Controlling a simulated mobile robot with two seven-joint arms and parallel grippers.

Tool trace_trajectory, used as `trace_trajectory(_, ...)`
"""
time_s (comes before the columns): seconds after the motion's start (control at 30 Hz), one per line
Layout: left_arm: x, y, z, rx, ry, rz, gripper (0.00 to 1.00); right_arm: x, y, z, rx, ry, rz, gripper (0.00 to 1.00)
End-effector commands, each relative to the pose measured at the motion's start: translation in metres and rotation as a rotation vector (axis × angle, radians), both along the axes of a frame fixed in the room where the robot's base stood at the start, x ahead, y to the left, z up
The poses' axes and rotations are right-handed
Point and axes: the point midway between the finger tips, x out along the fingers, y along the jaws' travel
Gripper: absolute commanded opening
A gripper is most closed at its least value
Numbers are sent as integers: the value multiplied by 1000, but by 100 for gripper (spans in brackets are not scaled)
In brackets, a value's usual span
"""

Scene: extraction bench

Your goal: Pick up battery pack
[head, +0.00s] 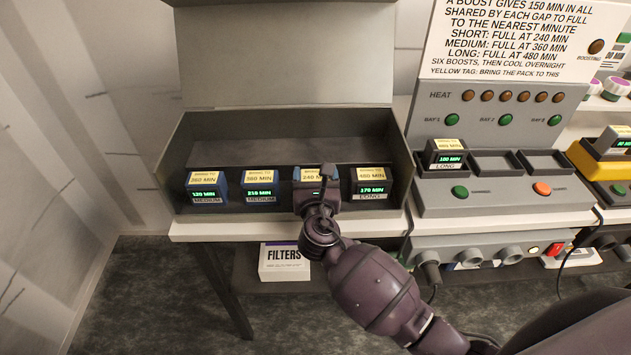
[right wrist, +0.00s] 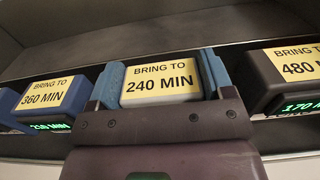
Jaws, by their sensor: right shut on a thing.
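A battery pack with a yellow tag "BRING TO 240 MIN" (head: 308,174) stands in the open grey box (head: 290,123), in the row along its front. It also shows in the right wrist view (right wrist: 160,80). My right gripper (head: 318,188) is shut on this pack, with one blue-grey finger on each side of it in the right wrist view (right wrist: 161,76). Two blue packs marked MEDIUM, tagged 360 MIN, stand to its left, reading 120 (head: 206,186) and 210 (head: 259,188). A dark LONG pack (head: 370,183), tagged 480 MIN, reads 170 on its right. My left gripper is not in view.
A grey charger (head: 500,195) on the right holds a LONG pack (head: 446,155) in its left bay; its other two bays look empty. A yellow unit (head: 598,170) stands at the far right. A FILTERS box (head: 284,262) sits below the bench. The box's lid (head: 285,60) stands open.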

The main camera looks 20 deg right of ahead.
Motion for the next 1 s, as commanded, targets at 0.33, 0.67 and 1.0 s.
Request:
trace_trajectory(0.33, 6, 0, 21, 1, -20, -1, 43, 1, 0, 45, 3, -9, 1, 35)
trace_trajectory(0.67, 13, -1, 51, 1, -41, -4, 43, 0, 0, 128, 3, -8, 1, 35)
trace_trajectory(1.0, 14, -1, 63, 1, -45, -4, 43, 0, 0, 187, 1, -5, 0, 35)
